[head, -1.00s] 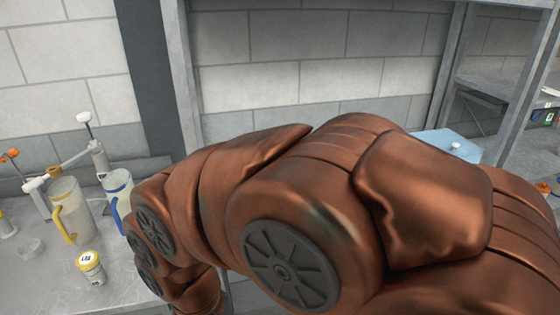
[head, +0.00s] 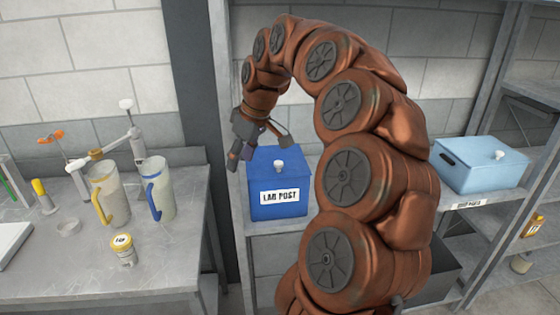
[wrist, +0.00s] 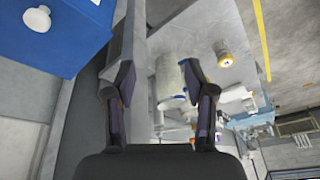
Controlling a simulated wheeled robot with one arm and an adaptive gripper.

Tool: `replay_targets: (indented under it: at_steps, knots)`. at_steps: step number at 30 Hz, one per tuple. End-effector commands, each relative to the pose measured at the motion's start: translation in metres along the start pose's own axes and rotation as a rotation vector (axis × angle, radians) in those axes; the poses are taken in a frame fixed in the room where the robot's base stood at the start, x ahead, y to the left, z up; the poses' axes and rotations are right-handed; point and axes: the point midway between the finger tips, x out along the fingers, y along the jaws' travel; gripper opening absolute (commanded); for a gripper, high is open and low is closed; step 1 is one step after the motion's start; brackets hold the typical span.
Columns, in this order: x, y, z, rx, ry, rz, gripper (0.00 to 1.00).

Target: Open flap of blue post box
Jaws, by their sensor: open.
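The blue post box (head: 278,208) stands on a shelf in the middle of the head view. It has a white "LAB POST" label on its front and a white knob (head: 279,166) on top. In the wrist view a blue surface (wrist: 85,22) and a white knob (wrist: 38,18) show at the upper left. My gripper (head: 233,160) is at the left side of the box, near its top, pointing down. In the wrist view its two fingers (wrist: 158,80) are apart with nothing held between them. My arm hides the right side of the shelf beside the box.
A light blue lidded box (head: 482,170) stands on the shelf to the right. The left bench (head: 170,255) holds a yellow-handled jug (head: 108,192), a blue-handled jug (head: 158,188) and a yellow-lidded jar (head: 123,250). A grey shelf post (head: 222,110) rises just left of my gripper.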

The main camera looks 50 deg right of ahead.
Motion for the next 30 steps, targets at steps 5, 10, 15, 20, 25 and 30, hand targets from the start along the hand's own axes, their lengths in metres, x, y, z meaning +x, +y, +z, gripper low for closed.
replay_targets:
  at_steps: [5, 10, 15, 20, 25, 30]
  knots:
    - [-0.008, 0.087, 0.019, 0.054, 0.048, 0.051, 0.55]
    - [-0.013, 0.135, 0.041, 0.087, 0.064, 0.087, 0.55]
    - [-0.014, 0.149, 0.049, 0.096, 0.069, 0.1, 0.55]
    - [-0.003, 0.151, 0.048, 0.095, 0.067, 0.099, 0.55]
    - [0.017, 0.153, 0.046, 0.096, 0.066, 0.098, 0.55]
    - [0.039, 0.153, 0.045, 0.095, 0.065, 0.096, 0.55]
